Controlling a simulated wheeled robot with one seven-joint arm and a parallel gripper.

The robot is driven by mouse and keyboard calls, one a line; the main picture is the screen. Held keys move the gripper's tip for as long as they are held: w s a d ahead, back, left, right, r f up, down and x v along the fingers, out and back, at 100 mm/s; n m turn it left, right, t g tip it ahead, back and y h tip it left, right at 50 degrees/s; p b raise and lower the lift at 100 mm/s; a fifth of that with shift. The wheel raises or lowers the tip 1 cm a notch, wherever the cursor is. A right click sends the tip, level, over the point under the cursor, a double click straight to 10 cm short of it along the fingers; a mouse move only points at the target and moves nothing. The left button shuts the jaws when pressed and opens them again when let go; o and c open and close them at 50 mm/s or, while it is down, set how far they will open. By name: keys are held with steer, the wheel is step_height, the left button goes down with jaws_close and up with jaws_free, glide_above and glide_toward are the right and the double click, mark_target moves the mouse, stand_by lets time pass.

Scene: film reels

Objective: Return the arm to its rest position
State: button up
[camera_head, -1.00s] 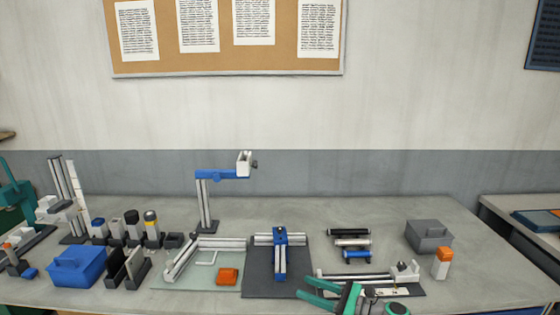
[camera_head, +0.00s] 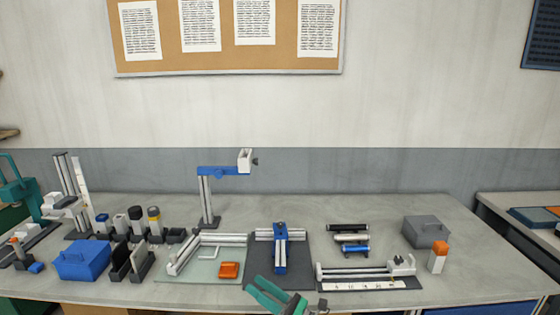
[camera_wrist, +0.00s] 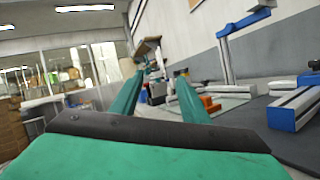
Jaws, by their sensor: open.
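My gripper (camera_head: 268,294) is green and shows at the bottom centre of the head view, in front of the workbench (camera_head: 400,205) and the dark mat with the blue slide. Its two fingers are apart, with nothing between them. In the wrist view, my gripper (camera_wrist: 158,92) also shows open and empty, its green fingers pointing out over the room and the left end of the bench. The rest of my arm is mostly below the head view's lower edge.
A blue slide on rails (camera_head: 280,250) and an orange block (camera_head: 229,270) stand closest to my gripper. A rail fixture (camera_head: 360,272) lies to the right. A blue box (camera_head: 82,260) and a tall stand with a blue arm (camera_head: 208,200) are further left. The bench's middle back is clear.

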steer(key=s+a+r+m+t, duration=0.2)
steer(key=s+a+m+t, duration=0.35)
steer(key=a+m, duration=0.3)
steer(key=s+a+f+m+t+h, duration=0.1)
steer(key=s+m+t+h, duration=0.35)
steer(key=m, duration=0.45)
steer(key=s+a+m+t+h, duration=0.2)
steer(key=s+m+t+h, duration=0.2)
steer(key=m+h, duration=0.3)
steer(key=s+d+f+m+g+h, duration=0.2)
steer(key=s+d+f+m+h, duration=0.15)
steer(key=s+m, duration=0.45)
steer(key=s+d+f+m+g+h, duration=0.25)
steer(key=s+d+f+m, duration=0.2)
steer(key=s, duration=0.75)
steer(key=s+d+f+m+g+h, duration=0.2)
steer(key=s+d+f+m+h, duration=0.25)
steer(key=s, duration=0.65)
steer(key=s+d+r+m+g+y, duration=0.1)
steer(key=s+d+m+g+y, duration=0.1)
steer(key=s+d, duration=0.3)
steer(key=v, duration=0.3)
steer(key=shift+f, duration=0.2)
